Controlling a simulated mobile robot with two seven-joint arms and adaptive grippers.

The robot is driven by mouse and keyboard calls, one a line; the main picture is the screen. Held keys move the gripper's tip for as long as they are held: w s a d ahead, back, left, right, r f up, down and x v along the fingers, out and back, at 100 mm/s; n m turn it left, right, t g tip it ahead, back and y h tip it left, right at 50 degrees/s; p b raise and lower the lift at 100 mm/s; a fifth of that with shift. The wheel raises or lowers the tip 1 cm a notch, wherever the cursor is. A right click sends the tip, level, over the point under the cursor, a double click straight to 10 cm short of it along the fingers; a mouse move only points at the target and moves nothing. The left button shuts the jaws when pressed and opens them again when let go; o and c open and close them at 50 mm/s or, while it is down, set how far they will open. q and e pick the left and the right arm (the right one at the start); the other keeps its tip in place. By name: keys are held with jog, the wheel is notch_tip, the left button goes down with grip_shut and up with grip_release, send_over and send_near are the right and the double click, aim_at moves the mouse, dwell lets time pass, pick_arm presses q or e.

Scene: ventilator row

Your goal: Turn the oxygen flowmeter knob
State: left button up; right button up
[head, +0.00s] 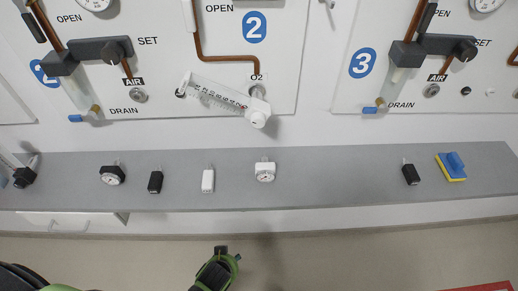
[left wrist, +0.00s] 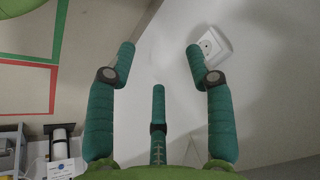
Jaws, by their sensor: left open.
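The oxygen flowmeter (head: 215,97) is a clear graduated tube with white ends, fixed below the O2 label on panel 2 in the head view. It appears slanted, its right end lower. A white rounded part that looks like its knob (head: 258,120) is at that right end. My left gripper (left wrist: 160,55) shows in the left wrist view, with teal fingers spread open and nothing between them. It is apart from the flowmeter, which that view does not show. A green and black part of my arm is at the bottom of the head view, well below the flowmeter. My right gripper is not identifiable.
A grey shelf (head: 330,178) runs below the panels, holding gauges, small black and white fittings and a blue-yellow block (head: 452,166). Air units flank the flowmeter on panels 2 and 3. A white wall socket (left wrist: 213,45) is near one finger in the wrist view.

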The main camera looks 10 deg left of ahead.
aim_at(258, 125)
pick_arm(q)
jog(key=w+r+n+t+y+b, duration=0.1)
jog(key=w+r+n+t+b, duration=0.25)
jog(key=r, duration=1.45)
jog(key=w+d+r+n+t+y+p, duration=0.15)
jog(key=w+d+r+t, duration=0.3)
jog(key=r, duration=0.75)
jog(key=w+d+r+n+t+y, duration=0.25)
jog(key=d+r+t, duration=0.2)
jog(key=r, duration=0.75)
jog(key=shift+m+h, duration=0.3)
jog(key=shift+m, duration=0.05)
jog(key=p+x, duration=0.1)
jog(key=x, duration=0.2)
jog(key=a+p+x, duration=0.1)
jog(key=x, duration=0.1)
jog(key=shift+w, duration=0.25)
jog(key=shift+w+a+f, duration=0.1)
jog(key=shift+w+a, duration=0.15)
jog(key=shift+w, duration=0.35)
grip_shut()
